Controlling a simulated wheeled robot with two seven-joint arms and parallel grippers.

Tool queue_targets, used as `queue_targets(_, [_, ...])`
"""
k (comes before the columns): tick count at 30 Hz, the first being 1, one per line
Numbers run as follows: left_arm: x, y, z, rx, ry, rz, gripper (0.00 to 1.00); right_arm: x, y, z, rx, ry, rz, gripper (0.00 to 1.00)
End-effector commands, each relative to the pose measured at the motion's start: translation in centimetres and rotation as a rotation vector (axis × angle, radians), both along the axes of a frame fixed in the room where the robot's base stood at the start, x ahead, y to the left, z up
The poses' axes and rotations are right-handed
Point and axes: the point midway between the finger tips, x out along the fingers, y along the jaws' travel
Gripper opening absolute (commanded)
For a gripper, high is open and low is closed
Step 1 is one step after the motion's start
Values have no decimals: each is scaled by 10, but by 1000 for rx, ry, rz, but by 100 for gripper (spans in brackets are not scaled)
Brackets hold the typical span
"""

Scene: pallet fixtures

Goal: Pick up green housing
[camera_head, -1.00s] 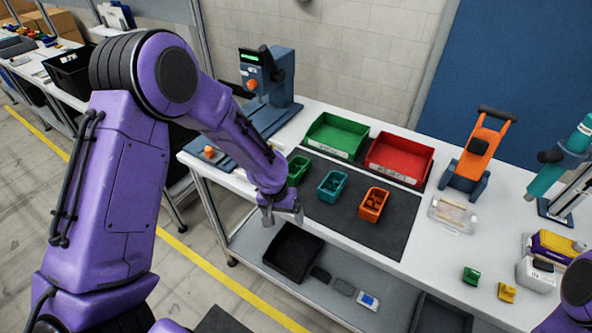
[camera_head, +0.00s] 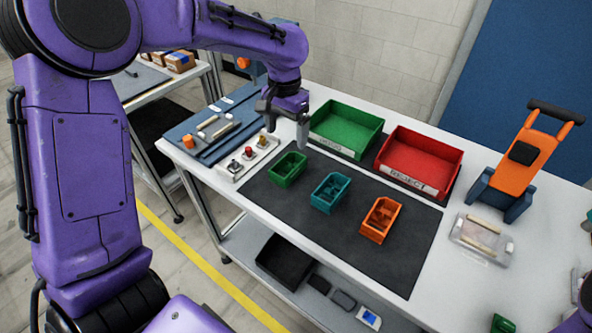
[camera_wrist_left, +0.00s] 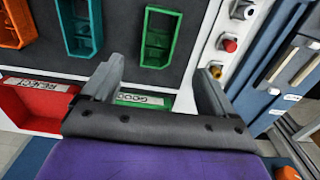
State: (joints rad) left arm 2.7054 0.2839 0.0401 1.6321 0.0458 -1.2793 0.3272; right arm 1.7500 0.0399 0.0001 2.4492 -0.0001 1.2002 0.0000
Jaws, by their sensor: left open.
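The green housing (camera_head: 288,169) is a small open-topped box with inner walls, at the left end of the dark mat (camera_head: 330,236). It also shows in the left wrist view (camera_wrist_left: 159,36), ahead of the fingers and between their lines. My left gripper (camera_head: 286,126) is above the table just behind the green housing, apart from it. In the left wrist view the two grey fingers (camera_wrist_left: 157,84) are spread with nothing between them. My right gripper does not show.
A teal housing (camera_head: 330,192) and an orange housing (camera_head: 380,220) stand right of the green one. A green GOOD bin (camera_head: 346,129) and red REJECT bin (camera_head: 418,162) stand behind. A button panel (camera_head: 247,157) lies left. The mat's front is clear.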

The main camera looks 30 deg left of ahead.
Motion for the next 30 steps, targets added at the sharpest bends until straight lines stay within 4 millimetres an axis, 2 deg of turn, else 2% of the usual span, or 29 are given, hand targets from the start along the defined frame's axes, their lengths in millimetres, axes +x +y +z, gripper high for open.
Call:
queue_targets(1, [0,1,-10,0,-1,2,87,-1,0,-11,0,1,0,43])
queue_targets(4, [-1,3,-18,0,1,6,87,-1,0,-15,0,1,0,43])
queue_targets(13, [-5,9,-64,-1,4,17,87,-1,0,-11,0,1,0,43])
queue_targets(17, [-5,7,-80,0,6,17,87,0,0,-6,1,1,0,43])
queue_targets(22, [-4,4,-111,-1,3,17,87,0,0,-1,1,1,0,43])
queue_targets(25, [-4,4,-119,1,1,15,87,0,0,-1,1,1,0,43])
queue_targets(30, [-3,3,-120,1,0,14,87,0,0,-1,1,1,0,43])
